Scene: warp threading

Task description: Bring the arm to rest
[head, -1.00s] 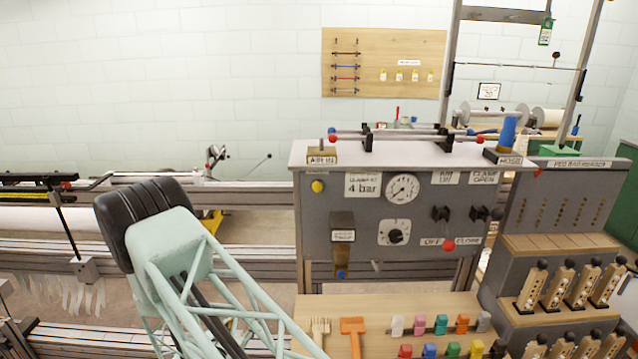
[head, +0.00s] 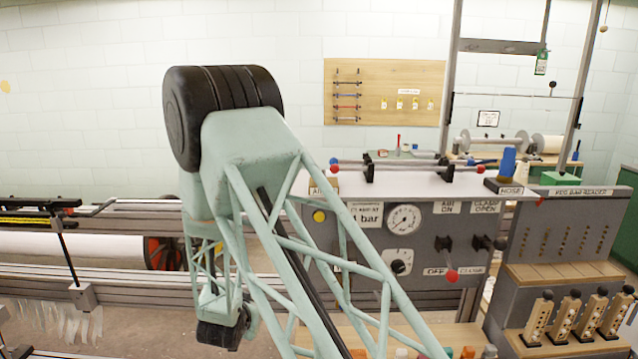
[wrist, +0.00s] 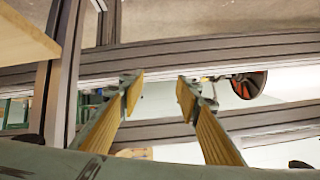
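My pale green lattice arm rises across the middle of the head view, its elbow standing high left of the control panel (head: 455,240). The forearm hangs down behind the elbow, and my gripper is not clearly seen there. In the wrist view my gripper (wrist: 158,90) shows two yellow-padded fingers held apart. Nothing is between the fingers. Grey rails lie beyond the fingertips.
The arm covers part of the control panel and the bench below it. Wooden pegs (head: 570,315) stand in a grey rack at the right. White threads (head: 65,325) hang at the lower left. Horizontal rails run behind the arm.

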